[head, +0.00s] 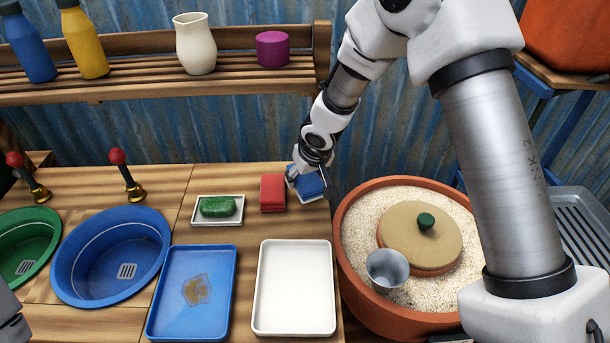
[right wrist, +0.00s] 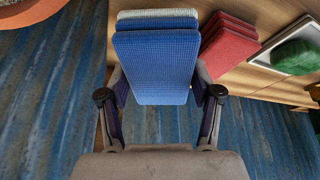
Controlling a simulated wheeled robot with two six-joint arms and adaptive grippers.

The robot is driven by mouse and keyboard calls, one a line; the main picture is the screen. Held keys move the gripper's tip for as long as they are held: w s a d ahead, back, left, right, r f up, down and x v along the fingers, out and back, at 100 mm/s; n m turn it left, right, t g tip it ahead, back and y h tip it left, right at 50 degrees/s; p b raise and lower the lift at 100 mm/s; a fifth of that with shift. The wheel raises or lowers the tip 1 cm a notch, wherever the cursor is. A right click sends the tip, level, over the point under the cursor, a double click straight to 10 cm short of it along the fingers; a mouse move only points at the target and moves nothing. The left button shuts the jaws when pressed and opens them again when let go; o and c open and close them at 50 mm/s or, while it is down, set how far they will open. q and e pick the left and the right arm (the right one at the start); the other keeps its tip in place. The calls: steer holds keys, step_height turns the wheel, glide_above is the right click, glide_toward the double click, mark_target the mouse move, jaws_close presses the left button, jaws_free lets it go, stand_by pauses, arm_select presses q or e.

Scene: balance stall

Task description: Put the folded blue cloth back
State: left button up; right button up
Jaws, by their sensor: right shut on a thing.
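The folded blue cloth (head: 309,186) is at the back right corner of the wooden table, right of the folded red cloth (head: 272,192). My right gripper (head: 309,172) is shut on it from above and behind. In the right wrist view the blue cloth (right wrist: 155,65) sits between the two fingers, with a pale whitish layer at its far end. The red cloth (right wrist: 228,50) is close beside it. I cannot tell whether the blue cloth rests on the table or hangs just above it. My left gripper does not show.
A small white dish with a green block (head: 218,206) lies left of the red cloth. A blue tray (head: 160,291) and an empty white tray (head: 294,289) lie in front. A clay pot (head: 343,246) of grain with a lid and metal cup stands right. A shelf (head: 130,90) hangs behind.

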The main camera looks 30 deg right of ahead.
steer(key=shift+x, duration=0.85)
steer(key=o, duration=1.3)
steer(key=shift+w+d+r, duration=0.1)
steer(key=shift+d+r, duration=0.05)
steer(key=shift+r, duration=0.05)
steer(key=shift+s+r, duration=0.2)
steer(key=shift+s, duration=0.05)
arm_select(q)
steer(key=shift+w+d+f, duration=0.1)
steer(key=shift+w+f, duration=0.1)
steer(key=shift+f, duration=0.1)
arm_select(e)
steer(key=shift+w, duration=0.1)
steer(key=shift+w+r, duration=0.1)
steer(key=shift+r, duration=0.1)
arm_select(q)
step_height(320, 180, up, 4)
steer(key=p, duration=0.3)
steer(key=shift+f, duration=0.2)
arm_select(e)
steer(key=v, duration=1.2)
steer(key=shift+r, duration=0.1)
